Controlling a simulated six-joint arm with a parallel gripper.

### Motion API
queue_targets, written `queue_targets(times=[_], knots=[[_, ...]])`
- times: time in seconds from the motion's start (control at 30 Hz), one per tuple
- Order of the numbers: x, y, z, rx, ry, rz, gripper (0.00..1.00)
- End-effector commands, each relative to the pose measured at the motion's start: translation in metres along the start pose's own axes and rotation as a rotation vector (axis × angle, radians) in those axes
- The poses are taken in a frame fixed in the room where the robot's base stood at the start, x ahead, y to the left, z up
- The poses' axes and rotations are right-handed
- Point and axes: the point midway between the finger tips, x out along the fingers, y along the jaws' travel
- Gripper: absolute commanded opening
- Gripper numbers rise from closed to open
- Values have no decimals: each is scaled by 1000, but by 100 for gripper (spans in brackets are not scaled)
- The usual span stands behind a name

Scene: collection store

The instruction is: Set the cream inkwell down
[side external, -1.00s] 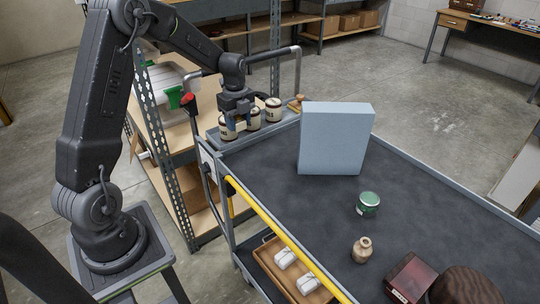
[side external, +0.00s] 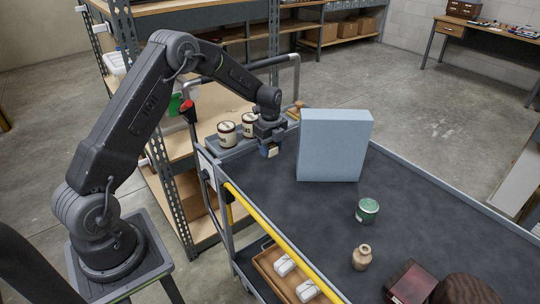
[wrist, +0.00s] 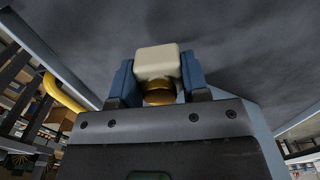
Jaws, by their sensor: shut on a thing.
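Two cream jars with dark lids, a left one (side external: 227,134) and a right one (side external: 249,125), stand on the tray at the cart's end. A green tin (side external: 367,211), a tan bottle (side external: 362,257) and a dark red box (side external: 410,283) stand farther right. The middle is clear.

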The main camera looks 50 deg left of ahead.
Motion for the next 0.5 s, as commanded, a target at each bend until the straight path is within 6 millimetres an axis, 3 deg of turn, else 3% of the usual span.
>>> queue_targets(times=[0.2, 0.5], knots=[[31, 1, 0, 0, 1, 3, 17], [34, 0, 0, 0, 0, 0, 17]])
